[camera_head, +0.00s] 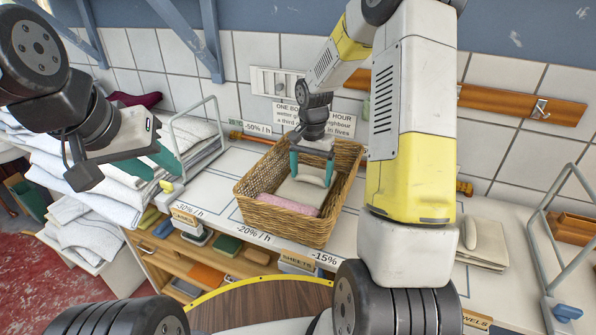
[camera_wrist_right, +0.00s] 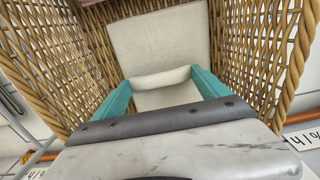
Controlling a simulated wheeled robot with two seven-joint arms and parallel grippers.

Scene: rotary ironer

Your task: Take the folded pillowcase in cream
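A folded cream pillowcase (camera_head: 300,192) lies in the wicker basket (camera_head: 257,212), beside a pink folded cloth (camera_head: 288,204). It has a raised, rounded ridge on top. My right gripper (camera_head: 312,173) reaches down into the basket, its teal fingers at the two ends of this ridge. In the right wrist view the fingers (camera_wrist_right: 161,85) touch the ridge on both sides, with the pillowcase (camera_wrist_right: 160,45) lying flat beyond. My left gripper (camera_head: 152,165) hangs over the white linen piles at the left; its finger gap does not show clearly.
The basket walls stand close around my right gripper. Wire racks stand at left (camera_head: 196,140) and right (camera_head: 570,265). Shelves with folded cloths (camera_head: 225,262) are below.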

